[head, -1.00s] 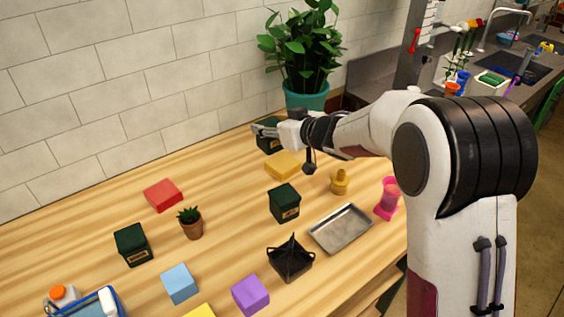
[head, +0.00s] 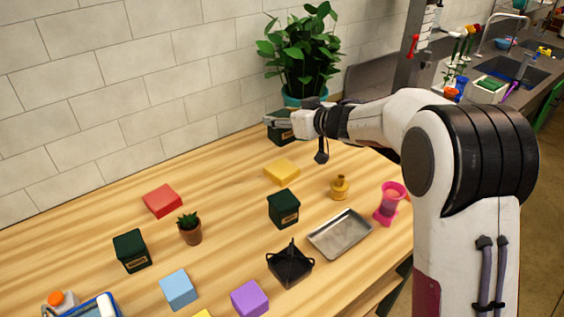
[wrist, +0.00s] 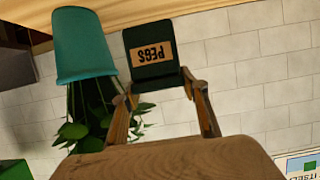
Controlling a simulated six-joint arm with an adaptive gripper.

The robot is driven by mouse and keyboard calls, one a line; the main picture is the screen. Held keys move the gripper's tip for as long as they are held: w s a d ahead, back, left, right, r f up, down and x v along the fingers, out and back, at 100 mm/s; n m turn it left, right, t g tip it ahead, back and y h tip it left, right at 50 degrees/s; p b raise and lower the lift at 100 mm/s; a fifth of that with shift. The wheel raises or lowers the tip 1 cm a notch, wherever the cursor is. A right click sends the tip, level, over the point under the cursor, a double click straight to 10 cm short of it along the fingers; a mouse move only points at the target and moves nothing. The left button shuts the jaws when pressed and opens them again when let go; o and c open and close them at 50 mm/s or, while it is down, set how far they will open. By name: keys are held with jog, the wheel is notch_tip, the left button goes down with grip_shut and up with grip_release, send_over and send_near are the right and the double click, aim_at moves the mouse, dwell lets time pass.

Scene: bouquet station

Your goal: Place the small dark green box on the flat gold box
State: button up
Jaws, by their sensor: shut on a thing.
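A dark green box (head: 281,127) is held at my gripper (head: 272,120) at the back of the table, near the plant pot. I cannot tell how far the box is above the table. The flat gold box (head: 281,172) lies on the table in front of my gripper, with nothing on it. Two similar dark green boxes stand on the table, one at centre (head: 284,208) and one at left (head: 132,250).
A leafy plant in a teal pot (head: 305,95) stands close behind my gripper, against the tiled wall. A brass weight (head: 340,187), metal tray (head: 340,234), black basket (head: 290,266), small potted succulent (head: 190,231) and red box (head: 162,200) stand around. Bare wood lies left of the gold box.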

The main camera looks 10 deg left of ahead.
aim_at(282, 136)
jog(key=shift+f, duration=3.05)
jog(key=shift+f, duration=0.1)
jog(key=shift+f, duration=1.8)
jog(key=shift+f, duration=0.15)
jog(key=o, duration=1.2)
jog(key=shift+r, duration=0.2)
jog(key=shift+s+d+r, duration=0.2)
jog(key=shift+s+d, duration=0.15)
jog(key=shift+d, duration=0.05)
jog(key=shift+v, duration=5.45)
